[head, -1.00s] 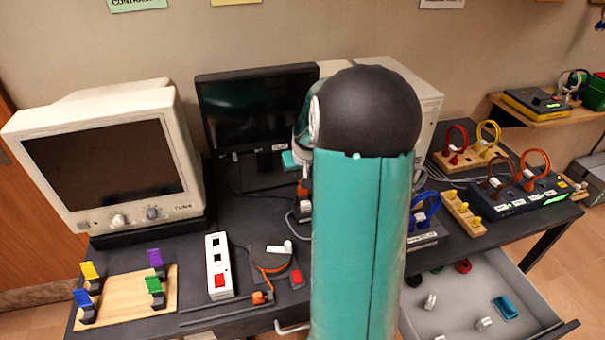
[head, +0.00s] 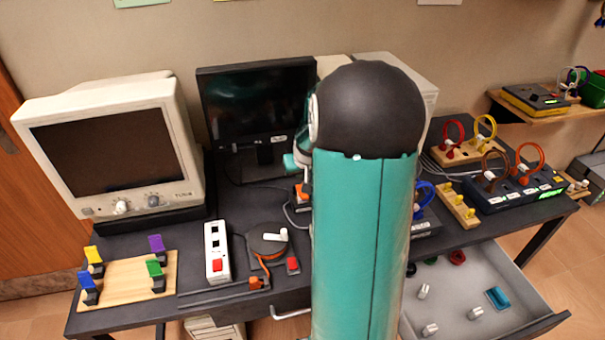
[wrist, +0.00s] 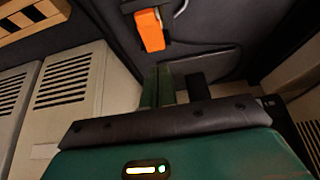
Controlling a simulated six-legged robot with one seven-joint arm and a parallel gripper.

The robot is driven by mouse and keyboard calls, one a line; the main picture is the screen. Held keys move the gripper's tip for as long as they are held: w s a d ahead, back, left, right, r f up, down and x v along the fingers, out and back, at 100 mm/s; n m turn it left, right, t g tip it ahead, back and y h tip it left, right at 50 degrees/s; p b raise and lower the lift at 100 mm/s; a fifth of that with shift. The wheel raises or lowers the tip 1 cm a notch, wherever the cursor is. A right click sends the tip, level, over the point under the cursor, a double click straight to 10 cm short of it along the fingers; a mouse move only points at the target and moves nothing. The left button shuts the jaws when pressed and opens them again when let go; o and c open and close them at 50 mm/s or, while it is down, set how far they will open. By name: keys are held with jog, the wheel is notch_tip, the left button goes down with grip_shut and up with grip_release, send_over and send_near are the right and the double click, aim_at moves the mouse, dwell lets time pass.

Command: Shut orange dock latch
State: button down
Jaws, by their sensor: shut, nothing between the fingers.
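In the wrist view, an orange latch tab (wrist: 151,30) hangs from a pale hinge on a dark surface, beyond my fingers. In the head view, a small orange part on a dark box (head: 304,189) shows just left of my arm; it looks like the same latch, partly hidden. My gripper (wrist: 178,80) is shut and empty, with its fingertips a little short of the orange tab and apart from it in the picture. In the head view my own arm hides the fingers. I cannot tell the latch's exact angle.
Beige vented casings (wrist: 75,85) stand left in the wrist view. On the desk are a black monitor (head: 258,105), a power strip (head: 217,252) and a reel with an orange cable (head: 268,240). An open drawer (head: 470,290) juts out at the front right.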

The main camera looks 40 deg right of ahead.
jog(key=shift+w+d+f, duration=0.35)
jog(key=shift+w, duration=0.3)
jog(key=s+a, duration=0.4)
jog(key=s, duration=0.4)
jog(key=shift+s+a+r, duration=0.2)
jog(key=shift+a+r, duration=0.1)
jog(key=shift+r, duration=0.05)
dwell(0.5)
